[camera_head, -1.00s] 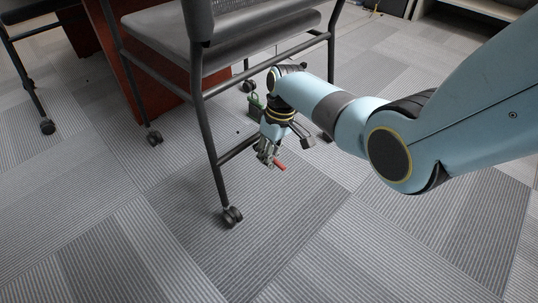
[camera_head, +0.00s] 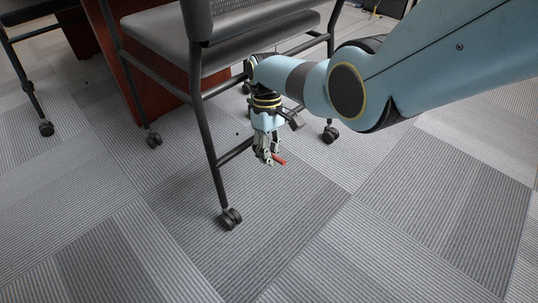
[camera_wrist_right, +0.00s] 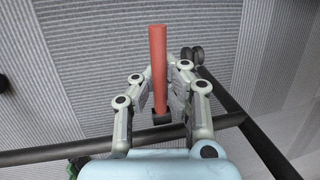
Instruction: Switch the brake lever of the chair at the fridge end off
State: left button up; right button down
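The chair (camera_head: 207,150) has a grey seat and a black tubular frame on castors. Its brake lever (camera_head: 280,158) is a red stick, partly behind my right gripper (camera_head: 265,157) in the head view. In the right wrist view the red lever (camera_wrist_right: 158,60) rises from a small black mount beside a dark frame bar. My left gripper is not in view.
A reddish-brown desk panel (camera_head: 150,85) stands behind the chair. Another chair's leg and castor (camera_head: 46,128) show at the left. The chair's front castor (camera_head: 232,217) is near the gripper. The carpet in front and to the right is free.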

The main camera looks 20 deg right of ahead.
jog(key=shift+w+d+r, duration=0.15)
jog(key=shift+w+r, duration=0.05)
jog(key=shift+w, duration=0.1)
jog(key=c, duration=1.3)
grip_release()
jog(key=shift+s, duration=0.1)
jog(key=shift+c, duration=0.2)
jog(key=shift+s+f, duration=0.1)
jog(key=shift+s, duration=0.1)
